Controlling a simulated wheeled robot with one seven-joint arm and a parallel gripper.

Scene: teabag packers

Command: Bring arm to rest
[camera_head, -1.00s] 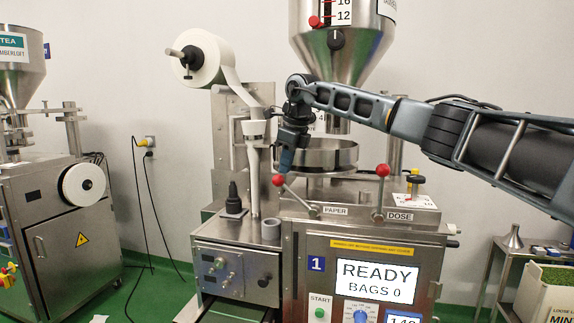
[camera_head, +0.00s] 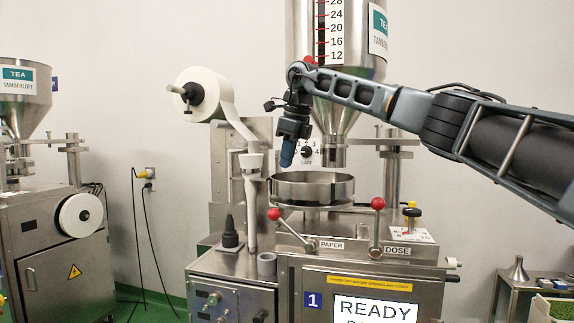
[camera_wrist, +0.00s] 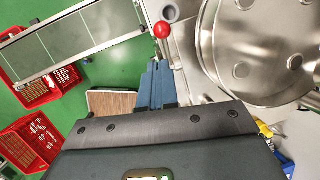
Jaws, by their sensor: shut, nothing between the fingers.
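My gripper (camera_head: 287,152) hangs at the end of my arm, pointing down above the packing machine, just above the left rim of its round steel pan (camera_head: 312,186). Its blue fingers are together with nothing between them. In the wrist view the closed fingers (camera_wrist: 158,84) point toward a red lever knob (camera_wrist: 163,30), with the pan to the right. The arm (camera_head: 400,105) reaches in from the right, in front of the steel hopper. The gripper looks clear of the pan and levers.
The PAPER lever's red knob (camera_head: 274,214) and the DOSE lever's red knob (camera_head: 378,203) stand up below the gripper. A white paper roll (camera_head: 206,93) is to the left. A second machine (camera_head: 55,250) stands further left. Red crates (camera_wrist: 32,145) sit on the green floor.

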